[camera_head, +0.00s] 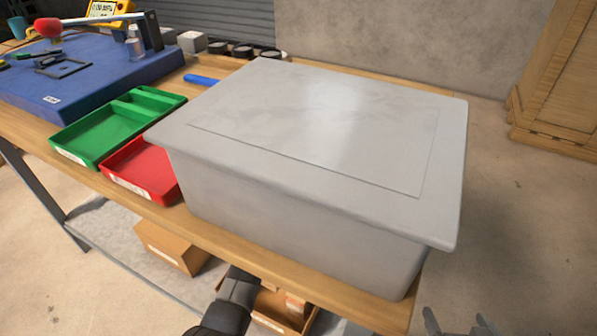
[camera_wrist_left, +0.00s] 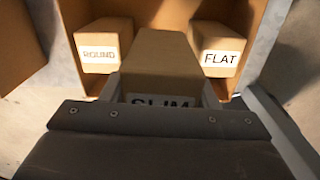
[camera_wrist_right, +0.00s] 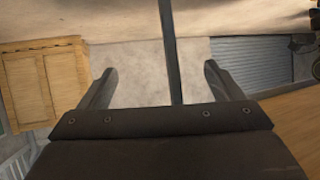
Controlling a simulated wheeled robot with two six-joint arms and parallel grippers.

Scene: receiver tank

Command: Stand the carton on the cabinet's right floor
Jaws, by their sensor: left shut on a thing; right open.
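A brown carton labelled SLIM (camera_wrist_left: 165,60) is between the fingers of my left gripper (camera_wrist_left: 162,88) in the left wrist view. My left gripper is shut on it, over an open cardboard box (camera_wrist_left: 232,12). A carton labelled ROUND (camera_wrist_left: 100,45) is to its left and one labelled FLAT (camera_wrist_left: 217,48) to its right. In the head view my left arm reaches down past the table's front edge to the open box (camera_head: 268,322); its fingertips are hidden. My right gripper (camera_wrist_right: 161,80) is open and empty. A wooden cabinet (camera_head: 562,85) stands at the far right; its inside is not visible.
A large grey lidded tank (camera_head: 300,215) covers the table's right end. A green tray (camera_head: 115,125), a red tray (camera_head: 135,175) and a blue mat (camera_head: 60,90) with tools are to its left. Another cardboard box (camera_head: 170,248) sits below the table. Floor on the right is clear.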

